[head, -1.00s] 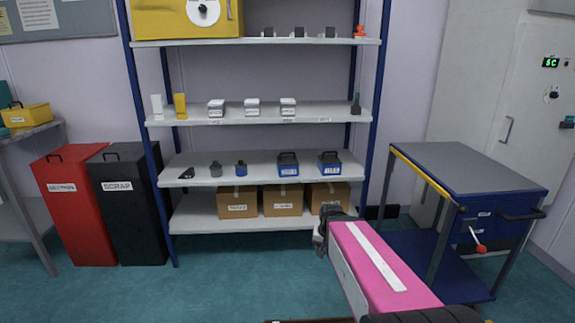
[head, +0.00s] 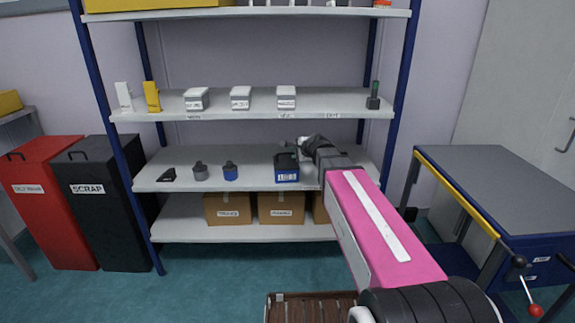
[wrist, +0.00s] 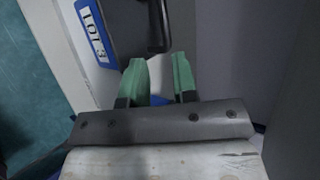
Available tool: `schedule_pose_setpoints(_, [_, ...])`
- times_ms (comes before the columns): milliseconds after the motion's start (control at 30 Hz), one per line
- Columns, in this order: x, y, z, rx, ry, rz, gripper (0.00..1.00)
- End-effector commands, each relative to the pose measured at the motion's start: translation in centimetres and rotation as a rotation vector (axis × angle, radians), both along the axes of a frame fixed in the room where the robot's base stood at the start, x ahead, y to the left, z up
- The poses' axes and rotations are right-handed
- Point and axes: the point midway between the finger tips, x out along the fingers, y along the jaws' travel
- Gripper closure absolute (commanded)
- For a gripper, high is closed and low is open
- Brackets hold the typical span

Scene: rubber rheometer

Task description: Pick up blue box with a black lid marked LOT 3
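In the wrist view, a blue box with a black lid and handle (wrist: 110,32) lies ahead of my gripper; its white label reads LOT 3. My gripper's two green fingers (wrist: 160,80) are apart with a gap between them. The black handle is just beyond the fingertips, near the gap, and I see no grip on it. In the head view, one blue box with a black lid (head: 287,172) shows on the lower-middle shelf, its label too small to read. My gripper (head: 302,145) is just right of it, and my arm hides the shelf spot beside it.
The shelf (head: 255,184) also holds a blue-and-black piece (head: 230,172), a grey one (head: 200,172) and a black one (head: 168,175). The shelf above (head: 215,108) limits height. Cardboard boxes (head: 228,208) stand below. A blue cart (head: 500,190) is at right.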

Motion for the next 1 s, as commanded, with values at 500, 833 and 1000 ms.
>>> schedule_pose_setpoints(500, [4.4,2.4,-2.6,0.009,-0.001,-0.006,0.74])
schedule_pose_setpoints(833, [6.9,3.7,-4.2,0.008,0.000,-0.005,0.74])
schedule_pose_setpoints(1000, [8.3,4.6,-5.1,0.008,-0.001,-0.005,0.74])
